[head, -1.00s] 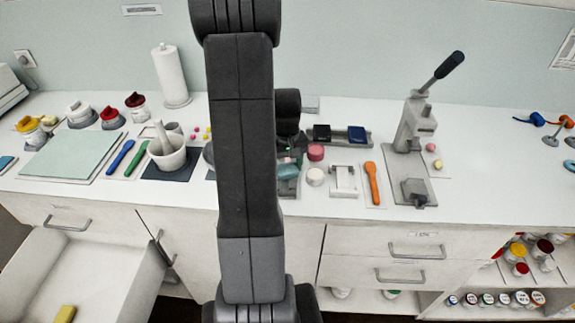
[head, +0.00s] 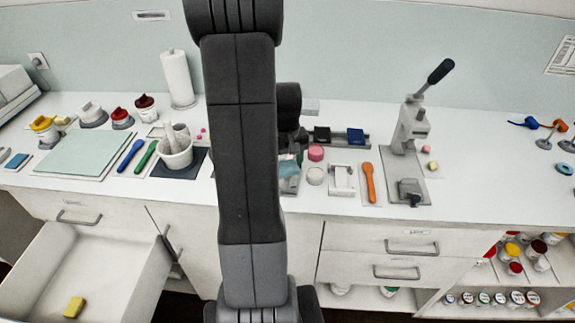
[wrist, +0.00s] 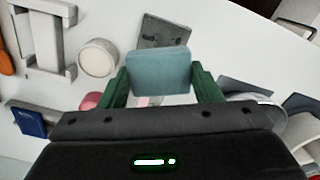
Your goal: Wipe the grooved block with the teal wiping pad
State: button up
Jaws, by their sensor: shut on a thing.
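The teal wiping pad (wrist: 158,70) is between the two green fingers of my gripper (wrist: 160,88) in the wrist view, and the fingers are shut on it. In the head view the pad (head: 289,168) shows just right of my arm. A grey block (wrist: 165,32), which looks like the grooved block, lies on the counter beyond the pad in the wrist view. It also shows below the pad in the head view (head: 289,186). The pad covers part of it, and its grooves are not clear. I cannot tell whether pad and block touch.
A round white tub (head: 315,176), a pink tub (head: 316,153) and a white stand (head: 341,180) are close on the right. A mortar (head: 176,154) is left of my arm. An open drawer (head: 120,275) juts out at left.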

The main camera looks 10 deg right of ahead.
jog(key=shift+r+p, duration=0.75)
jog(key=shift+r, duration=0.7)
